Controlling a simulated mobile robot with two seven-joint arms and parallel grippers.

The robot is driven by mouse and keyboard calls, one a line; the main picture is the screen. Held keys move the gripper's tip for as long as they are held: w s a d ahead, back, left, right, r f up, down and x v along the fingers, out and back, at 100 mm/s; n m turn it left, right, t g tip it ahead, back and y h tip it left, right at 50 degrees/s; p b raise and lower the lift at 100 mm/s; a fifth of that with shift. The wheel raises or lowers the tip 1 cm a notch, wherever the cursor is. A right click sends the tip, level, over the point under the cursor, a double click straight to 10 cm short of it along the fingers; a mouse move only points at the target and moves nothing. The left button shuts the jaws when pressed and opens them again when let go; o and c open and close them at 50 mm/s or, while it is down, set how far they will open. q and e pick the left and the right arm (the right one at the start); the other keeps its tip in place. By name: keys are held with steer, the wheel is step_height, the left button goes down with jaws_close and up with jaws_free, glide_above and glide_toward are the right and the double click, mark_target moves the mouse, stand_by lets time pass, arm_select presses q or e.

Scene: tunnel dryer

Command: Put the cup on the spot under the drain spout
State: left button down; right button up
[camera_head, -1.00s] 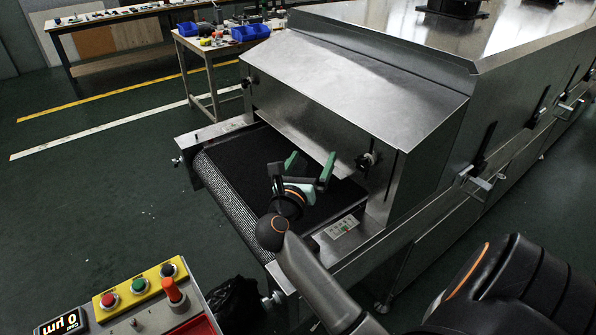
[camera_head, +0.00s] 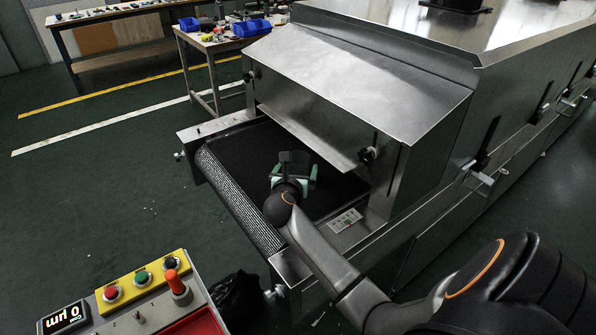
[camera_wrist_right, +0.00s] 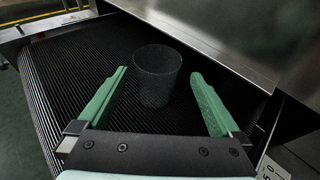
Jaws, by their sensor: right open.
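The cup (camera_wrist_right: 157,80) is a dark, round vessel, nearly the same shade as the black belt it stands upright on. In the right wrist view it is between the two green fingers of my right gripper (camera_wrist_right: 160,74), with a gap on each side. The fingers are open. In the head view my right gripper (camera_head: 296,170) is low over the belt, at the mouth of the dryer, and I cannot make out the cup there. I cannot identify the drain spout or the spot under it in these frames. My left gripper is not in view.
The black conveyor belt (camera_head: 235,160) runs under the steel dryer hood (camera_head: 350,90), whose lower edge is close behind my right gripper. A control panel with buttons (camera_head: 142,290) stands at the lower left. A bench with blue bins (camera_head: 251,28) is at the back.

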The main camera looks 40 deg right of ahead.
steer(key=shift+x, duration=2.4)
steer(key=shift+w+a+f, duration=0.1)
steer(key=shift+a, duration=0.05)
steer(key=c, duration=1.4)
steer(key=shift+o, duration=0.2)
